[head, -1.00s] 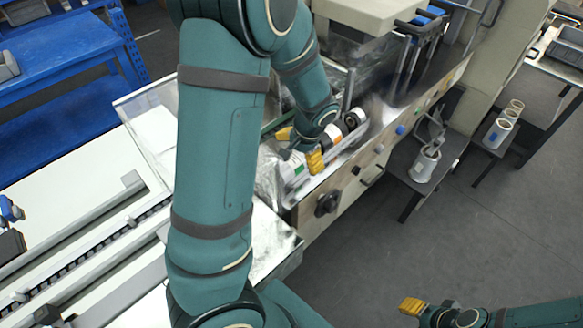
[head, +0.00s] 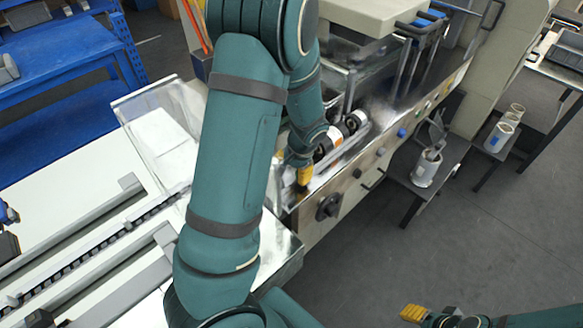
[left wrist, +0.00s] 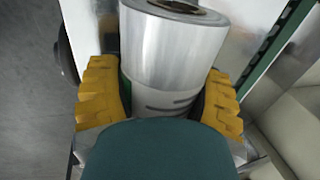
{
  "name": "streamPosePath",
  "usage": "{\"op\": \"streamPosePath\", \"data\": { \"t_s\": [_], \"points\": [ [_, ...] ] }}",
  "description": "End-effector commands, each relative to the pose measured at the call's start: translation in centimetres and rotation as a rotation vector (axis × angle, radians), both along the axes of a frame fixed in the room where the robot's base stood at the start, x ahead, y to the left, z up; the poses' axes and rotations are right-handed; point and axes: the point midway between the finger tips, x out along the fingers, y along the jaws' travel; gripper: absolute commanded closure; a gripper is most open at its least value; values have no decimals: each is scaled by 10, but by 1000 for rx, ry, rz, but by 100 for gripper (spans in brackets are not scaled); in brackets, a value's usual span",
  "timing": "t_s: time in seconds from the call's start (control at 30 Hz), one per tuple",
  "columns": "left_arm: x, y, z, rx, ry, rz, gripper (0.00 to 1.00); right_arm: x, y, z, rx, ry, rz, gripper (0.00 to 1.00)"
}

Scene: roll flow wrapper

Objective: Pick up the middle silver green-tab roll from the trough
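In the left wrist view a silver roll (left wrist: 175,50) with a hollow core end lies between the yellow fingers of my left gripper (left wrist: 162,95). A green patch shows by the left finger, and dark curved marks show on the roll's pale near part. The fingers straddle the roll and look open, with narrow gaps beside it. In the head view my left gripper (head: 304,175) is down at the trough (head: 345,152), hiding this roll. My right gripper (head: 412,312) is at the lower right, away from the machine; its opening is unclear.
Small side shelves hold rolls (head: 426,168). A conveyor (head: 90,240) lies at left; open floor is at right.

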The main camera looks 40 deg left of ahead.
Motion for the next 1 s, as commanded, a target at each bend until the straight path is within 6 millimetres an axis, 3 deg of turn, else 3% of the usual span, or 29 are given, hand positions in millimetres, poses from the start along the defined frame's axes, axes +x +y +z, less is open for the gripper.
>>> {"op": "streamPosePath", "data": {
  "t_s": [0.03, 0.1, 0.57, 0.77, 1.0],
  "points": [
    [0, 0, 0, 0, 0, 0, 60, 0, 0, 0, 0, 0, 0, 53],
    [0, 0, 0, 0, 0, 0, 80, 0, 0, 0, 0, 0, 0, 53],
    [0, 0, 6, 1, -1, 1, 80, 0, 0, 2, 0, 1, 0, 53],
    [1, 0, 28, 0, -3, 0, 80, -1, 0, 9, 0, 3, 0, 53],
    [1, 0, 71, 0, -5, 0, 80, -3, 0, 21, 1, 8, 2, 53]
  ]
}}
